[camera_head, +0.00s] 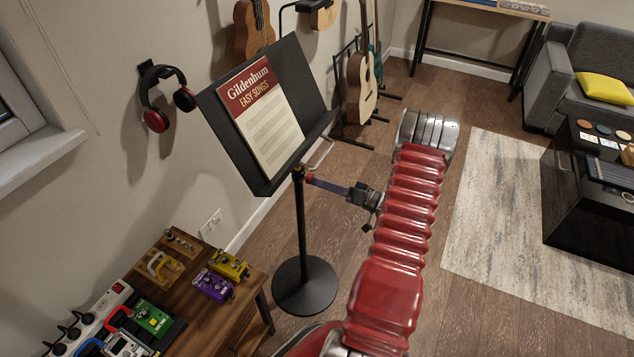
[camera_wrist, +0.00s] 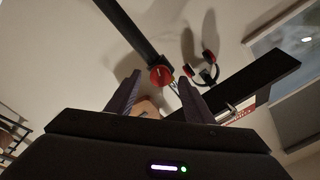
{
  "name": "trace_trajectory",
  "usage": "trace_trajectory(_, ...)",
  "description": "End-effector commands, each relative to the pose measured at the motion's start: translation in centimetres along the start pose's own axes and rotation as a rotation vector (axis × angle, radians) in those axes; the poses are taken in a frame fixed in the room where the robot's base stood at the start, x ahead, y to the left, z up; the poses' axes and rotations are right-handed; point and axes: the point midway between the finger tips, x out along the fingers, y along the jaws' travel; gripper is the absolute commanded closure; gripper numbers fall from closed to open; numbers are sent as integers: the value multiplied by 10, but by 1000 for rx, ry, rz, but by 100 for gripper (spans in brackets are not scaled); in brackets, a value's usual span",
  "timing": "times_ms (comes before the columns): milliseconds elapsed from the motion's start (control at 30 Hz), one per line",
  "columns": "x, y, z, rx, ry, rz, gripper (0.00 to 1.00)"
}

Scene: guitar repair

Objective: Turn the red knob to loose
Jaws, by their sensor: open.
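The red knob (camera_wrist: 161,76) is round and sits on the black pole of the music stand. In the head view only a small red bit of the knob (camera_head: 309,176) shows, just below the tilted desk. My gripper (camera_head: 317,182) comes in from the right with its dark purple fingers pointing at the knob. In the wrist view my gripper (camera_wrist: 160,77) is open, and the knob appears in the gap between the two fingertips. I cannot tell whether the fingers are around the knob or just short of it. No contact is visible.
The stand's black desk (camera_head: 212,101) holds a songbook (camera_head: 262,110). The stand's round base (camera_head: 305,288) rests on the wood floor. A low table (camera_head: 238,312) with pedals is at the lower left. Headphones (camera_head: 157,121) hang on the wall. Guitars (camera_head: 361,88) stand behind.

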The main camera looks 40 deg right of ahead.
Motion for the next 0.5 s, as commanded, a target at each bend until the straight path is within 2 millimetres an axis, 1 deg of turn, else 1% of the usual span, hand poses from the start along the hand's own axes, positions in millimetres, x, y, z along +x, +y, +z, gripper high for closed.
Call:
trace_trajectory(33,-10,1,-1,0,4,3,52)
trace_trajectory(100,-22,1,-1,0,3,3,52)
trace_trajectory(500,-90,1,0,1,2,3,52)
